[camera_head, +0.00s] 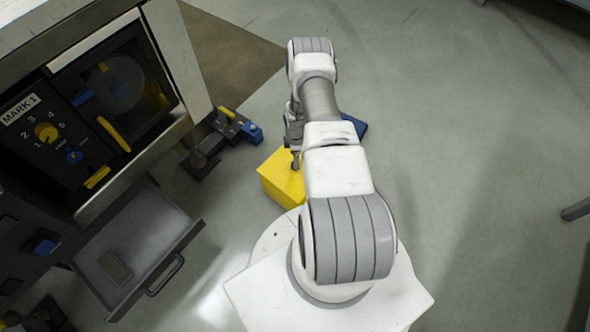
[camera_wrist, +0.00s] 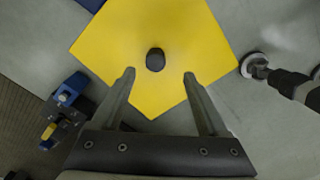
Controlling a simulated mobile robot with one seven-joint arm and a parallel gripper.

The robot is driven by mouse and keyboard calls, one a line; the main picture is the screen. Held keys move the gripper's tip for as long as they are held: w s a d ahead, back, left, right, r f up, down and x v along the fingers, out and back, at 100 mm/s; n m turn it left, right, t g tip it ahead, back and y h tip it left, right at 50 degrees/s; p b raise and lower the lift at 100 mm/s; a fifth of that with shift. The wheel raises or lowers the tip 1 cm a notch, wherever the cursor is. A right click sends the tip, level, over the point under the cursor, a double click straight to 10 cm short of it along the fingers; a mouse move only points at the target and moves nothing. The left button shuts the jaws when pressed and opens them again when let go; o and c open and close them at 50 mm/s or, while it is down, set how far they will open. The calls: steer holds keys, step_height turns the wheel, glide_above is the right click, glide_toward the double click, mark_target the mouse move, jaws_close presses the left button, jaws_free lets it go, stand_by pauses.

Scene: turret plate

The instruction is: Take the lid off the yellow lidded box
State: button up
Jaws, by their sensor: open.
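The yellow lidded box (camera_head: 279,183) stands on the floor in the head view, partly hidden behind my arm. In the wrist view its yellow lid (camera_wrist: 185,32) fills the upper middle, with a dark rounded knob (camera_wrist: 155,60) on it. My gripper (camera_wrist: 159,74) is open, its two fingertips below the knob in the picture, one to each side of it. The knob is not between the fingers at their tips. In the head view my gripper (camera_head: 295,160) is over the box and mostly hidden by my arm.
A cabinet with a dial panel (camera_head: 60,130) and an open drawer (camera_head: 135,245) stands at the left. A black, blue and yellow device (camera_head: 225,135) lies beside the box. A blue object (camera_head: 355,125) shows behind my arm.

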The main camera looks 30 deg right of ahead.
steer(key=shift+w+d+f+b, duration=0.15)
steer(key=shift+f+b, duration=0.5)
steer(key=shift+f, duration=0.75)
steer(key=shift+w+f+b, duration=0.2)
steer(key=shift+f+b, duration=0.45)
steer(key=shift+f, duration=0.7)
steer(key=shift+c, duration=0.4)
jaws_close()
steer(key=shift+r, duration=0.1)
